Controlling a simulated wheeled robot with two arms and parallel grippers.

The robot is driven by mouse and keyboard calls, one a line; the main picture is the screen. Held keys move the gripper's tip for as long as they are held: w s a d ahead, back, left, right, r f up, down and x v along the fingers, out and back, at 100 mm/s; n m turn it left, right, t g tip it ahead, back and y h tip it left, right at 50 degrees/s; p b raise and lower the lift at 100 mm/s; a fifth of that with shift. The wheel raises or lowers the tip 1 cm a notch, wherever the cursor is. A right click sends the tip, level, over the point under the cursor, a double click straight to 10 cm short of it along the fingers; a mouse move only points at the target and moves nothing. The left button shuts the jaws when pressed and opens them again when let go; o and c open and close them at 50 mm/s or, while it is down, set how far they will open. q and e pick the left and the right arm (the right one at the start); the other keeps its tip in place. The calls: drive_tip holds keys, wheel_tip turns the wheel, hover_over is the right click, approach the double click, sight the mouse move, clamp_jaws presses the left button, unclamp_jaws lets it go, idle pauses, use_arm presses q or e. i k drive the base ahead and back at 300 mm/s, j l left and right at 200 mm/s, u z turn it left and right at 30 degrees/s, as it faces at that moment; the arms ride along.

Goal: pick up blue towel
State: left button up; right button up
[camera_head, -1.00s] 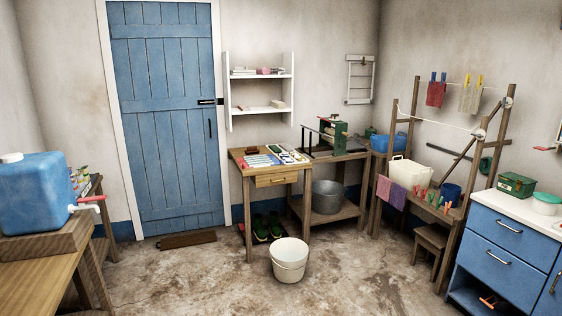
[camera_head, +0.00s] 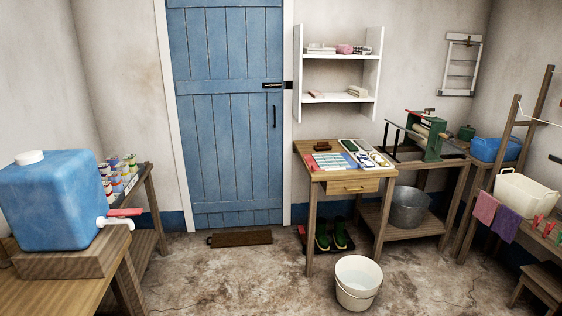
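I cannot pick out a plainly blue towel for certain. A small bluish-purple cloth (camera_head: 506,223) hangs at the right, beside a pink cloth (camera_head: 485,207), over the front of the wooden drying rack. Flat items with blue parts lie on the small wooden table (camera_head: 346,175), too small to tell what they are. Folded cloths (camera_head: 357,91) lie on the white wall shelf. Neither of my grippers shows in this view.
A white bucket (camera_head: 357,284) stands on the floor in front of the table. At the left, a big blue water container (camera_head: 50,205) with a tap stands on a wooden bench. Floor between bench and bucket is free.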

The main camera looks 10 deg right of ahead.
sight(364, 160)
drive_tip(key=i, duration=0.75)
drive_tip(key=i+z, duration=0.15)
drive_tip(key=i, duration=0.55)
drive_tip(key=i+j, duration=0.2)
drive_tip(key=i, duration=0.55)
drive_tip(key=l+z, duration=0.05)
